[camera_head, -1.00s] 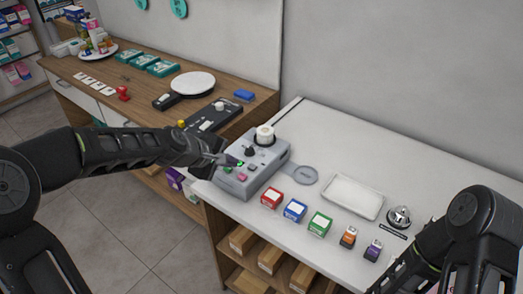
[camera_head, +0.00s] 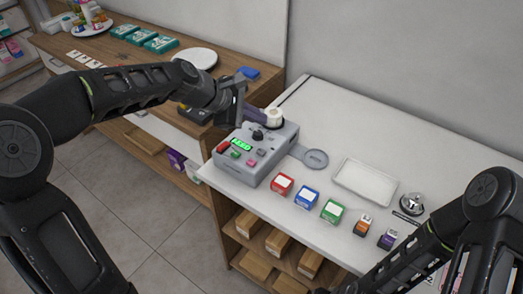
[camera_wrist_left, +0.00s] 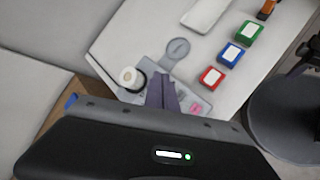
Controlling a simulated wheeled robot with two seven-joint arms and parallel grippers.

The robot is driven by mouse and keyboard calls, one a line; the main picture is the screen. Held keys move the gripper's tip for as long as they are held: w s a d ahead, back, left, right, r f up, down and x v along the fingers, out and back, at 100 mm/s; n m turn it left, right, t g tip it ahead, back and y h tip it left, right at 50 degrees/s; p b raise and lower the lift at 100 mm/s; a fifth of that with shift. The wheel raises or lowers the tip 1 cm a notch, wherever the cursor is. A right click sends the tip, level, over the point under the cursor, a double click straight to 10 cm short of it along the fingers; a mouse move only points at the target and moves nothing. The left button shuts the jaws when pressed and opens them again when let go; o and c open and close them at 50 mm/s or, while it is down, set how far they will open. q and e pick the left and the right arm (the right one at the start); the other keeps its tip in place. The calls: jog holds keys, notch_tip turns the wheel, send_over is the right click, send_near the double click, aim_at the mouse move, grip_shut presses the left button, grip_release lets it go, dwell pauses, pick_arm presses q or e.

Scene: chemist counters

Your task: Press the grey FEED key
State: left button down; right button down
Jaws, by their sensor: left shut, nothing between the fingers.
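The grey label machine (camera_head: 240,176) stands at the left end of the white counter. Its sloped face carries a black knob (camera_head: 257,135), a lit green display (camera_head: 241,144) and small red, green and pink keys. Key legends are too small to read, so I cannot tell which key is FEED. A white roll (camera_head: 273,118) sits at its back; it also shows in the left wrist view (camera_wrist_left: 131,78). My left gripper (camera_head: 266,116) is shut and empty, above the machine's back beside the roll. In the wrist view its fingers (camera_wrist_left: 163,80) hide part of the machine. My right gripper is outside the picture.
Red (camera_head: 281,185), blue (camera_head: 307,197) and green (camera_head: 333,211) boxes stand right of the machine. A white tray (camera_head: 365,182) and a bell (camera_head: 411,202) lie further right. A wooden counter (camera_head: 112,55) is behind left.

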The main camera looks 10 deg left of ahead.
pick_arm(q)
jog(key=b, duration=0.6)
send_over(258, 152)
notch_tip(258, 152, down, 7)
jog(key=shift+s+r, duration=0.1)
jog(key=shift+r, duration=0.05)
jog(key=shift+f+b, duration=0.55)
jog(key=shift+f, duration=0.55)
jog(key=shift+f, duration=0.1)
dwell(0.7)
jog(key=shift+f, duration=0.3)
jog(key=shift+f+b, duration=0.45)
jog(key=shift+b, duration=0.05)
dwell(0.5)
jog(key=shift+r, duration=0.1)
jog(key=shift+r+p, duration=0.8)
